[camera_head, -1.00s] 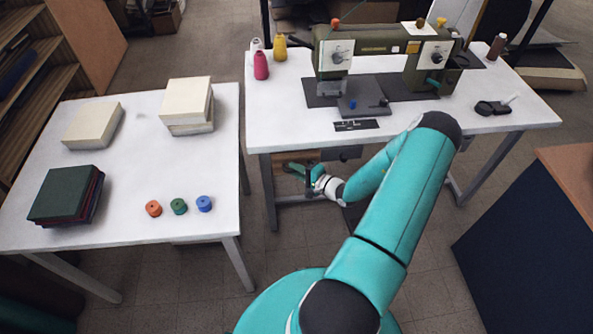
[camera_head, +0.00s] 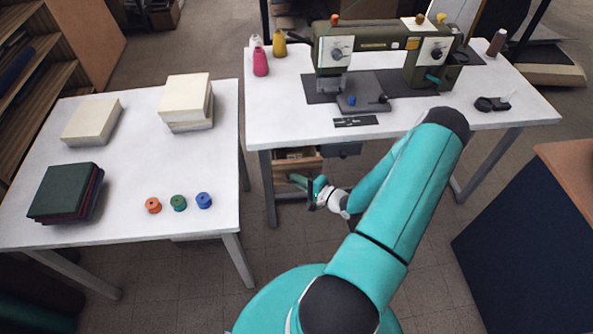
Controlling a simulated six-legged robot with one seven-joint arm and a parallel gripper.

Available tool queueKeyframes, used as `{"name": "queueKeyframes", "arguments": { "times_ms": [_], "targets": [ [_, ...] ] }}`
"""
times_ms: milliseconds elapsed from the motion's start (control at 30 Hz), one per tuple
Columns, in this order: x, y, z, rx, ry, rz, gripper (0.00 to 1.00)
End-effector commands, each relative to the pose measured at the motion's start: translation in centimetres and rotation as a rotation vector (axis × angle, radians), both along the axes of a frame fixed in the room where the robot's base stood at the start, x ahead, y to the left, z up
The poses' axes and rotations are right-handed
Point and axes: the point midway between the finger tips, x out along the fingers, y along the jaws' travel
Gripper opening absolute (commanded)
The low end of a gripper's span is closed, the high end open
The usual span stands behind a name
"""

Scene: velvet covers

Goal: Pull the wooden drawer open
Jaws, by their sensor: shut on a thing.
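The wooden drawer (camera_head: 297,163) sits under the left part of the sewing table's white top (camera_head: 290,125). It stands partly open, with some of its inside showing. My gripper (camera_head: 312,187) is at the drawer's front, below the table edge. It is shut there on the drawer, most likely at its handle; the handle itself is hidden by the fingers.
A green sewing machine (camera_head: 380,55) stands on the sewing table with thread cones (camera_head: 260,60). A second white table (camera_head: 120,225) at left holds book blocks, dark covers (camera_head: 62,192) and small spools. Table legs (camera_head: 268,190) stand close to my gripper. A dark blue cabinet (camera_head: 520,250) is at right.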

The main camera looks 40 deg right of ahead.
Motion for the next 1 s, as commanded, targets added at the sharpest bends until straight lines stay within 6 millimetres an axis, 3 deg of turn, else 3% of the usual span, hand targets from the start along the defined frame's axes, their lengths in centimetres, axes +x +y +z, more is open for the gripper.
{"name": "queueKeyframes", "arguments": {
  "times_ms": [300, 500, 700, 1000],
  "targets": [
    [-6.6, 4.4, 0.0, 0.002, 0.002, -0.002, 0.0],
    [-9.8, 6.6, 0.0, 0.002, 0.0, -0.002, 0.0],
    [-11.6, 7.8, 0.0, 0.0, -0.001, -0.002, 0.0],
    [-12.2, 8.2, 0.1, -0.002, -0.002, -0.001, 0.0]
  ]
}}
